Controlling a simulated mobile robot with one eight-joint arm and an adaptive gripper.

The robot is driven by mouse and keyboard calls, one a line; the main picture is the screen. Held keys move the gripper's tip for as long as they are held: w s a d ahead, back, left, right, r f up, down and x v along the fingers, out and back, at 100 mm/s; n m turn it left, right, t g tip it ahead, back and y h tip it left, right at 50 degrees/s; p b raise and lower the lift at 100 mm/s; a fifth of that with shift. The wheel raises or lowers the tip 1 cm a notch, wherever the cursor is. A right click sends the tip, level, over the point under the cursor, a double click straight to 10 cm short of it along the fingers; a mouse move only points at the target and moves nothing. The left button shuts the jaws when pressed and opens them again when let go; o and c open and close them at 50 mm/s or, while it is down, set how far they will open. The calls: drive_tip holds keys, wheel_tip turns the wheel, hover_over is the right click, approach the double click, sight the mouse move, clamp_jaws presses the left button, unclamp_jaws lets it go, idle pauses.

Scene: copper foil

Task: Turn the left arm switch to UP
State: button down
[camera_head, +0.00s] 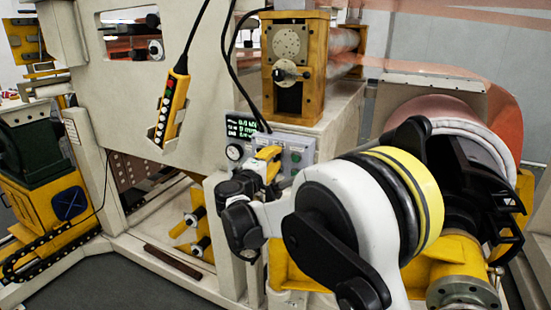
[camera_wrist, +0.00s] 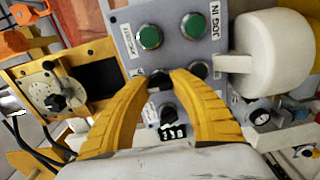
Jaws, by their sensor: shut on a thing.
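The grey control panel (camera_head: 297,143) stands on the machine ledge at the middle of the head view. In the wrist view the panel (camera_wrist: 178,22) fills the upper middle, turned sideways, with green buttons (camera_wrist: 150,37). My gripper (camera_wrist: 166,76) has its two yellow fingers closed around a small black switch knob (camera_wrist: 159,84) on the panel. A second black switch (camera_wrist: 172,131) shows between the fingers, nearer the palm. My gripper (camera_head: 270,153) also shows in the head view, against the panel, where it hides the knob. I cannot read the held switch's label or setting.
A yellow pendant (camera_head: 171,106) with buttons hangs left of the panel. A display box (camera_head: 243,127) sits beside the panel. A yellow block with a round dial (camera_head: 289,45) stands above it. A copper foil roll (camera_head: 440,108) is at the right. Black cables hang close by.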

drive_tip(key=m, duration=0.5)
drive_tip(key=shift+m, duration=0.4)
idle(0.3)
drive_tip(key=c, duration=1.1)
unclamp_jaws()
drive_tip(key=v, duration=1.2)
